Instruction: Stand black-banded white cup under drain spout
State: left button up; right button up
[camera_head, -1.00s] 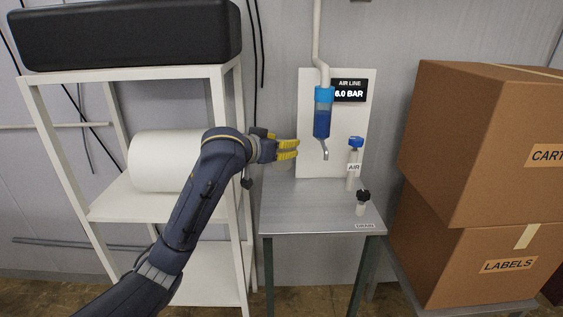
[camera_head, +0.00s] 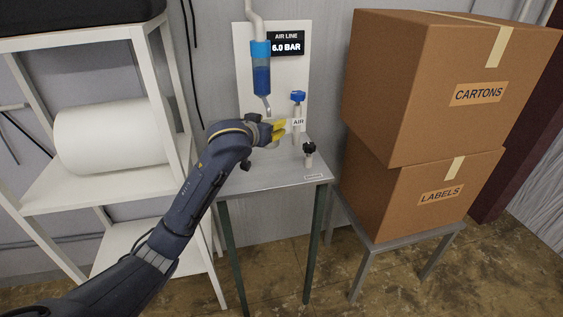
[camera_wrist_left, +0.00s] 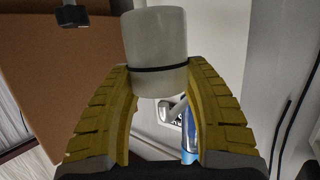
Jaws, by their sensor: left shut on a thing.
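The white cup with a black band (camera_wrist_left: 155,45) is between the yellow fingers of my left gripper in the left wrist view. My left gripper (camera_head: 279,130) is shut on it, over the metal table just below the drain spout (camera_head: 267,106). The spout hangs from the blue air-line filter (camera_head: 262,75). The filter also shows below the cup in the left wrist view (camera_wrist_left: 189,135). In the head view the cup is mostly hidden by the gripper; I cannot tell whether it touches the table. My right gripper is not in view.
The AIR valve with a blue knob (camera_head: 298,97) stands close right of my fingers. A smaller black-knobbed fitting (camera_head: 309,149) is at the table's right. A white shelf (camera_head: 150,85) is left; stacked cartons (camera_head: 430,95) are right. The table front (camera_head: 260,180) is clear.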

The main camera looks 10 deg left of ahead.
pick_arm(q)
jog(key=shift+f, duration=4.6)
jog(key=shift+f, duration=0.15)
jog(key=o, duration=1)
jog(key=v, duration=1.2)
